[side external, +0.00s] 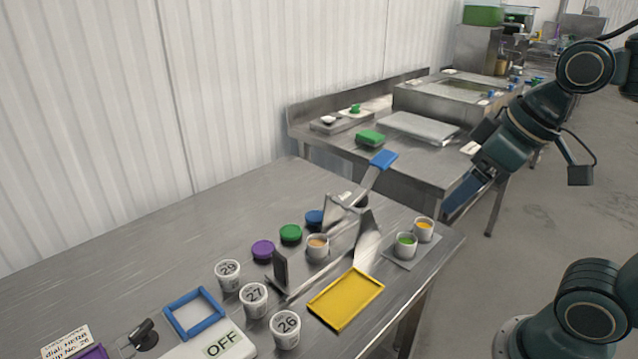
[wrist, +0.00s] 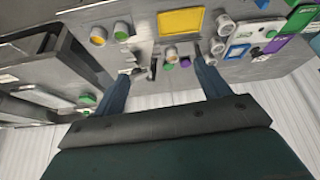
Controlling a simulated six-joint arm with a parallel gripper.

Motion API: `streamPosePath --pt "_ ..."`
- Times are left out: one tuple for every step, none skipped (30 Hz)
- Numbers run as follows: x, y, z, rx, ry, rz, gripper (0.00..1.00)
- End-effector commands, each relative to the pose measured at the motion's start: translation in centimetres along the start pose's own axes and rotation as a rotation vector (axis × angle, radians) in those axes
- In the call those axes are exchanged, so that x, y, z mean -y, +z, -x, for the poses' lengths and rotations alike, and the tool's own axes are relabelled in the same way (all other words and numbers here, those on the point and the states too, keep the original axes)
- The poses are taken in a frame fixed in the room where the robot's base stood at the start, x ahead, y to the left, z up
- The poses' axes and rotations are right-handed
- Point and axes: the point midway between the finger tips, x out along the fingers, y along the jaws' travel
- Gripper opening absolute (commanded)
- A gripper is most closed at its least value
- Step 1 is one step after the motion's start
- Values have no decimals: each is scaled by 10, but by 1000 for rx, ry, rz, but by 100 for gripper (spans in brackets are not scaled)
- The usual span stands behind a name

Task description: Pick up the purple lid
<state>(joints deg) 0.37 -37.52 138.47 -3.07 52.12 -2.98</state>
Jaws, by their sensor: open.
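The purple lid (side external: 263,250) is a small round disc lying on the steel table, to the left of the green lid (side external: 290,233) and blue lid (side external: 315,217). In the wrist view the purple lid (wrist: 185,63) shows small between my two fingers, beside the green lid (wrist: 170,67). My gripper (side external: 463,194) is open and empty, raised well to the right of the lids in the side view and apart from them. In the wrist view my gripper (wrist: 160,82) shows two widely spread blue fingers.
Numbered white cups (side external: 256,299), a yellow tray (side external: 312,312) and a blue frame (side external: 168,311) stand near the lids. A blue-handled tool (side external: 383,159) rises from a metal holder close by. Two filled cups (side external: 406,245) stand on a grey mat at the right. The table's back left is clear.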

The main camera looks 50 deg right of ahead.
Motion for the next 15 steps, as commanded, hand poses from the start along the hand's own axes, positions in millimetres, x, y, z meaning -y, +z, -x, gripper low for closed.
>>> streamPosePath --pt "2 -10 -1 9 -10 26 75" --pt "3 -16 -1 14 -17 44 75" --pt "4 -24 -1 20 -26 69 75" --pt "6 -30 -2 25 -34 89 75" --pt "7 -37 -2 28 -41 109 75" --pt "8 -46 -4 33 -52 137 75" --pt "9 -52 -5 38 -60 158 75" --pt "10 -59 -6 42 -69 178 75" --pt "12 -68 -8 46 -79 206 75" --pt "13 -74 -10 50 -88 226 75" --pt "14 -81 -11 53 -95 246 75" --pt "15 -89 -14 58 -107 274 75" --pt "16 -95 -16 61 -115 293 75" --pt "17 -102 -18 64 -123 315 75" --pt "18 -110 -21 68 -135 341 75"
